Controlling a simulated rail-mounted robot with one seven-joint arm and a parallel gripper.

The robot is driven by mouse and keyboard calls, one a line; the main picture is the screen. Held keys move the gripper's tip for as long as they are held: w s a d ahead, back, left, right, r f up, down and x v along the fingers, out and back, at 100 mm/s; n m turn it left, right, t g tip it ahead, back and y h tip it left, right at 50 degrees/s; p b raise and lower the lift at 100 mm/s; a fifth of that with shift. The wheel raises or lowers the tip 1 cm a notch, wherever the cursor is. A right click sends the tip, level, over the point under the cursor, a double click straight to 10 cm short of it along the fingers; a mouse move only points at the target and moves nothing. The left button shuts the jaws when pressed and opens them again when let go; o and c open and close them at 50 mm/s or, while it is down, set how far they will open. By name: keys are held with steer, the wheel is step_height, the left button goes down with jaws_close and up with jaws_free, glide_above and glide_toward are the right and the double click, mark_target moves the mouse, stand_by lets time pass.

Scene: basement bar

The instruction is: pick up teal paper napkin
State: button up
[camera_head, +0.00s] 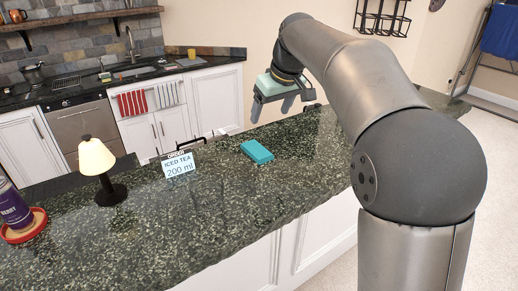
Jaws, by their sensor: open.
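The teal paper napkin (257,151) is a flat, folded block lying on the dark green stone counter (240,205), right of the small sign. My gripper (272,108) is in the air above and a little to the right of the napkin, near the counter's far side. Its two fingers point down and stand apart, with nothing between them. The gripper does not touch the napkin.
An "iced tea 200 ml" sign (179,165) stands left of the napkin. A small lamp (101,170) and a purple jar (12,203) on a red-rimmed coaster (24,228) are farther left. The counter in front of the napkin is clear.

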steer(key=p, duration=0.1)
glide_toward(260, 152)
steer(key=shift+w+a+f, duration=0.65)
steer(key=shift+f, duration=0.25)
steer(key=shift+s+d+f+p+x, duration=0.15)
steer(key=shift+p+x, duration=0.15)
steer(key=shift+x, duration=0.65)
steer(key=shift+d+p+x, duration=0.15)
steer(key=shift+p+x, duration=0.2)
steer(key=shift+x, duration=0.6)
steer(key=shift+s+d+f+p+x, duration=0.15)
steer(key=shift+p+x, duration=0.15)
steer(key=shift+x, duration=0.65)
steer(key=shift+r, duration=0.15)
steer(key=c, duration=1)
